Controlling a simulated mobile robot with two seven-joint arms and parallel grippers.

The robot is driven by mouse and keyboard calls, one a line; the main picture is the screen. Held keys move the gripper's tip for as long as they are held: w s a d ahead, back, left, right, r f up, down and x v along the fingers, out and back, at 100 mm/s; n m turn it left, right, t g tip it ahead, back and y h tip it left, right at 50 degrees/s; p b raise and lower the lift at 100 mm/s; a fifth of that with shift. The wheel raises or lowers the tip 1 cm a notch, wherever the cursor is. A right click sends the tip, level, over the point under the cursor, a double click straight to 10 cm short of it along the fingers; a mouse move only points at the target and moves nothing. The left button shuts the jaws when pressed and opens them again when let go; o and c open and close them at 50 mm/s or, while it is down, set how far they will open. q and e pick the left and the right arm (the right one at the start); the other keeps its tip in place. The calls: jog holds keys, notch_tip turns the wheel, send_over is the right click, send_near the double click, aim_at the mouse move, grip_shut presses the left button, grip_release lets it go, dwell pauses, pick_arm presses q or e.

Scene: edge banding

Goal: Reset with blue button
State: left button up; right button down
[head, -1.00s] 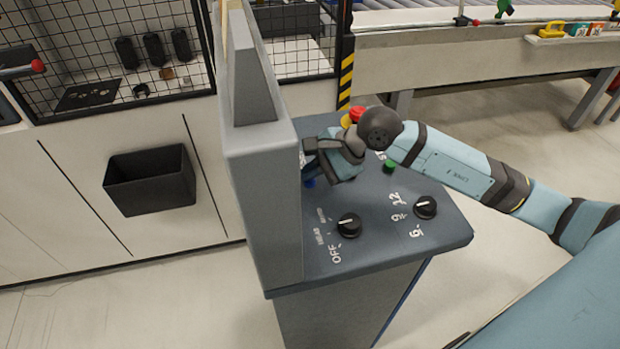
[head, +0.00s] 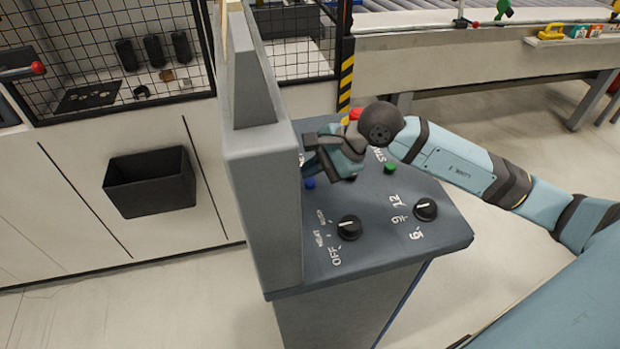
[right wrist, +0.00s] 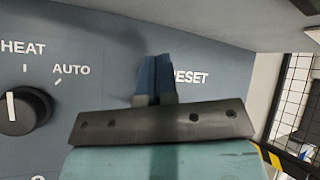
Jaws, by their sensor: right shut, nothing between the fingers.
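The blue button (head: 309,183) is a small round cap on the sloped panel, at the foot of the grey upright housing in the head view. My right gripper (head: 318,163) is above the panel close to the button, its fingers pointing left toward the housing. In the right wrist view the shut fingers (right wrist: 155,78) cover the spot left of the RESET label (right wrist: 191,78). The button is hidden there, so I cannot tell whether they touch it. My left gripper is not in view.
The panel (head: 385,245) also carries a green button (head: 390,168), a red button (head: 356,113), and two black knobs, one at OFF (head: 349,227) and one by the numbers (head: 425,209). The grey housing (head: 262,190) rises along the panel's left side.

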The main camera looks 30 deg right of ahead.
aim_at(311, 183)
jog(key=shift+r, duration=0.15)
jog(key=shift+r+p, duration=0.9)
jog(key=shift+r, duration=1.55)
